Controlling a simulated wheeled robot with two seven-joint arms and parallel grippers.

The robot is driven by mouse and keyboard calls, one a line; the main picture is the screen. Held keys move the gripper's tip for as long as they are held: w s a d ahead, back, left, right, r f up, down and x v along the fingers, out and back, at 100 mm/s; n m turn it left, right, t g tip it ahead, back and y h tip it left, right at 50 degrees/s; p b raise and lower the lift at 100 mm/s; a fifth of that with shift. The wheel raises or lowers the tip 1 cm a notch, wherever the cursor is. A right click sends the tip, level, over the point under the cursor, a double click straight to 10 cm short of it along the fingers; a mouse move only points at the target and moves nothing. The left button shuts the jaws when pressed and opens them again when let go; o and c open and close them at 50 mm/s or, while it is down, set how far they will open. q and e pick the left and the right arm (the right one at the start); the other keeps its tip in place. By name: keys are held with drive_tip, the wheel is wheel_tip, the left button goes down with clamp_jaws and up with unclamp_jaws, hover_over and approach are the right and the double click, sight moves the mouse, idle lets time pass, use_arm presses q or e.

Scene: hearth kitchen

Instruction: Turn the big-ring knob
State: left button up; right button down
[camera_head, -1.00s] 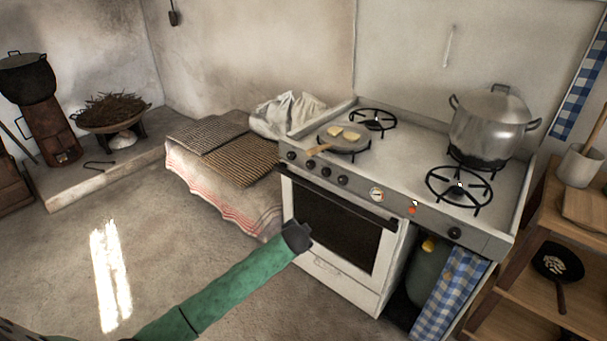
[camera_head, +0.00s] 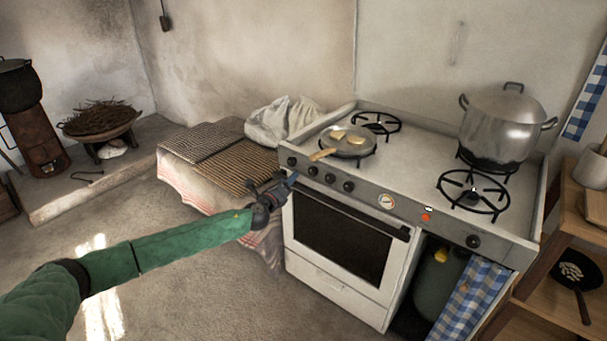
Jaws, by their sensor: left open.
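The stove (camera_head: 340,240) stands at the middle right with black knobs along its grey front panel. Several knobs (camera_head: 330,178) sit in a row at the panel's left part, and a single knob (camera_head: 473,241) sits near its right end. I cannot tell from markings which one is the big-ring knob. My left gripper (camera_head: 285,184) is open and empty, in front of the stove's left front corner, just below and left of the knob row. It appears apart from the knobs. My right gripper is not in view.
A pan with yellowish pieces (camera_head: 350,145) sits on the left burner, its handle over the front edge. A large pot (camera_head: 500,128) stands at the back right. The oven door handle (camera_head: 352,214) runs below the panel. A wooden shelf (camera_head: 560,262) stands right.

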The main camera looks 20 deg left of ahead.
sight(311, 173)
use_arm(q)
drive_tip(key=shift+w+d+f+m+g+h+p, duration=0.15)
drive_tip(key=shift+w+d+m+h, duration=0.45)
drive_tip(key=shift+w+d+m, duration=0.6)
drive_tip(key=shift+w+d+f+m+g+h+p, duration=0.1)
drive_tip(key=shift+w+d+m+g+h, duration=0.15)
drive_tip(key=shift+w+d+m+h, duration=0.7)
drive_tip(key=shift+w+d+f+m+g+h+p, duration=0.1)
drive_tip(key=shift+w+d+m+g+h, duration=0.15)
drive_tip(key=shift+w+d+m, duration=0.85)
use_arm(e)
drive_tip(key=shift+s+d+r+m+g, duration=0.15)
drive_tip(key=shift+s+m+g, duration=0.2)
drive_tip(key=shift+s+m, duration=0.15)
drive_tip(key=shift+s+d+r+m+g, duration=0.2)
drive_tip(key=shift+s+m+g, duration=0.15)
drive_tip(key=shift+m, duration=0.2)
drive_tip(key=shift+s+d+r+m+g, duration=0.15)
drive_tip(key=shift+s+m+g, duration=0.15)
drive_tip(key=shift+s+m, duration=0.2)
use_arm(q)
drive_tip(key=shift+w+a+m, duration=0.1)
drive_tip(key=shift+a+m, duration=0.3)
drive_tip(key=shift+m, duration=0.25)
drive_tip(key=c, duration=1)
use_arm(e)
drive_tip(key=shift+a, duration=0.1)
